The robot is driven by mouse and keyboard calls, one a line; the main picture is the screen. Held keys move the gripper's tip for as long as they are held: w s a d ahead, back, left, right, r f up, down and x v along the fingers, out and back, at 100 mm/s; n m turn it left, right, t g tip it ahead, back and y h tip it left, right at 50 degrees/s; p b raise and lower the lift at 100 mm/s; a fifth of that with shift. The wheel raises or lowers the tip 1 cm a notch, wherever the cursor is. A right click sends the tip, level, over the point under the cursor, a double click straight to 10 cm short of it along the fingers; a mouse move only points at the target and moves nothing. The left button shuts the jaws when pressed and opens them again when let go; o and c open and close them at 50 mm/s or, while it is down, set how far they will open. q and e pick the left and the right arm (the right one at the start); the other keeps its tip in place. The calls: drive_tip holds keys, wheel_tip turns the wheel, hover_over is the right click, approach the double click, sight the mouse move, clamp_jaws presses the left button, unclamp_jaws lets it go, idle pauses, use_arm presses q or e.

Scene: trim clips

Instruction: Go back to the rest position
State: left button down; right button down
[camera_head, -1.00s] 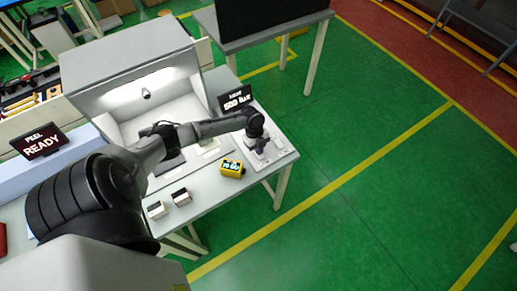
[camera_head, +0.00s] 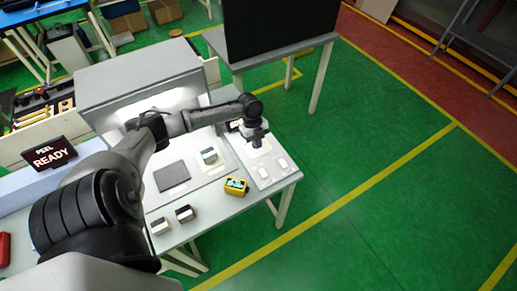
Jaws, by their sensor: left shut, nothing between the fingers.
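My left arm comes in from the left and reaches across the workbench (camera_head: 213,205). My left gripper (camera_head: 257,139) is shut and empty, above the far part of the light plate (camera_head: 270,178) at the bench's right end. I cannot tell exactly how high it is above the plate. My right gripper is not in view.
A lit booth (camera_head: 140,75) stands at the back of the bench. A dark pad (camera_head: 171,176), a small block (camera_head: 209,156), a yellow device (camera_head: 236,187) and two small boxes (camera_head: 160,226) (camera_head: 185,214) lie on the bench. A "PEEL READY" display (camera_head: 50,154) stands at left. Green floor at right is clear.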

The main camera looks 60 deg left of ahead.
use_arm(q)
drive_tip(key=shift+r, duration=0.1)
idle(0.7)
drive_tip(key=w+d+r+n+t+y, duration=0.4)
drive_tip(key=d+r+n+y, duration=0.25)
drive_tip(key=n, duration=0.55)
drive_tip(key=s+d+r+t+p, duration=0.2)
drive_tip(key=s+d+r+p, duration=0.25)
drive_tip(key=d, duration=0.45)
drive_tip(key=s+d+n+g+h+p, duration=0.1)
drive_tip(key=s+d+p, duration=0.2)
drive_tip(key=s+d, duration=0.4)
drive_tip(key=s+d+r+n+g+h+p, duration=0.1)
drive_tip(key=s+d+n+h+p, duration=0.1)
drive_tip(key=s+d+p, duration=0.2)
drive_tip(key=s+d, duration=0.3)
drive_tip(key=s, duration=0.4)
drive_tip(key=shift+s+r+g, duration=0.25)
drive_tip(key=shift+s+g, duration=0.05)
drive_tip(key=shift+s, duration=0.1)
